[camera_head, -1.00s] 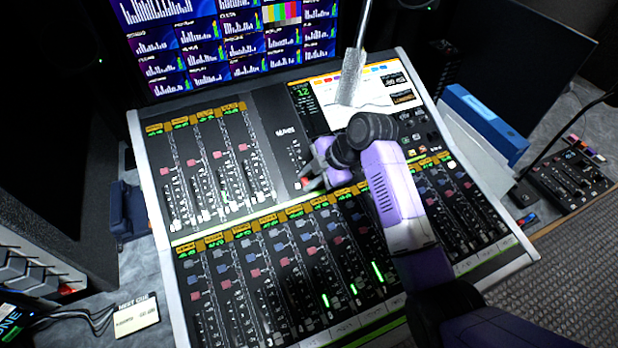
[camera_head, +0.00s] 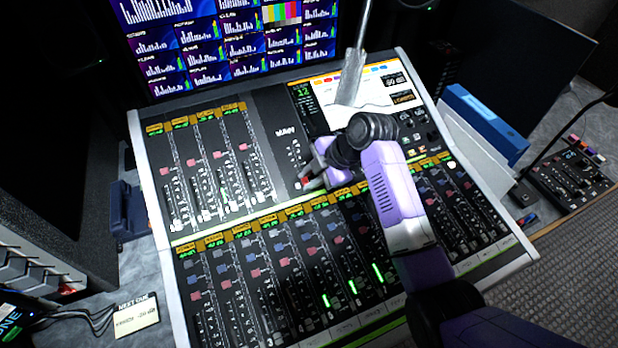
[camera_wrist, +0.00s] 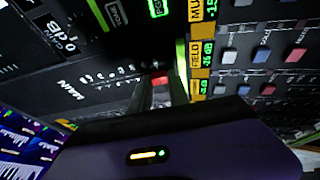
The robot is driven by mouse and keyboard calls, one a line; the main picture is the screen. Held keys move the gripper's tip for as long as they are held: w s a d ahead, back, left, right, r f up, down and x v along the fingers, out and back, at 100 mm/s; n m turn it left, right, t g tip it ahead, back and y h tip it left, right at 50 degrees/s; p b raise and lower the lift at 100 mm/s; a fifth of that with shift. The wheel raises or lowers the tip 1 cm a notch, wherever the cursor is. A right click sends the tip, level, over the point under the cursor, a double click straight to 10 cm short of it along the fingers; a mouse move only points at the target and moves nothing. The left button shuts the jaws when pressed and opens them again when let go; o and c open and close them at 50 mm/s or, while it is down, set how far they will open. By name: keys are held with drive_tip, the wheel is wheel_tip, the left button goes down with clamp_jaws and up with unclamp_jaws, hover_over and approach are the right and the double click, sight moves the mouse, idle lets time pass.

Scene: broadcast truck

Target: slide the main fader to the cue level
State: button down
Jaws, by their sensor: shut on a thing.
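The main fader has a red cap (camera_head: 306,181) on the dark panel under the MAIN label (camera_head: 285,132), near the middle of the mixing console. My gripper (camera_head: 313,178) is shut on the cap from the right and above. In the wrist view the red cap (camera_wrist: 160,80) shows between the fingertips, with the MAIN lettering (camera_wrist: 88,83) to the left. The cue card (camera_head: 136,314), headed NEXT CUE, lies on the desk at the lower left; its lower line is too small to read surely.
Banks of channel faders (camera_head: 215,165) lie left of the main panel and below it. A console screen (camera_head: 350,92) and a slanted grey post (camera_head: 351,75) stand behind my gripper. A blue box (camera_head: 485,122) is at the right, beside a small control panel (camera_head: 570,172).

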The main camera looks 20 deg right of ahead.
sight(297, 172)
drive_tip(key=shift+w+r+b, duration=0.2)
drive_tip(key=shift+w+b, duration=0.1)
drive_tip(key=shift+w, duration=0.3)
drive_tip(key=shift+w+r+b, duration=0.2)
drive_tip(key=shift+w+b, duration=0.1)
drive_tip(key=shift+w, duration=0.25)
drive_tip(key=shift+w+r, duration=0.3)
drive_tip(key=shift+w, duration=0.25)
drive_tip(key=c, duration=1.2)
unclamp_jaws()
drive_tip(key=shift+c, duration=0.2)
drive_tip(key=shift+r, duration=0.1)
drive_tip(key=b+v, duration=0.1)
drive_tip(key=v, duration=0.6)
drive_tip(key=shift+s+d+r, duration=0.15)
drive_tip(key=shift+r, duration=0.15)
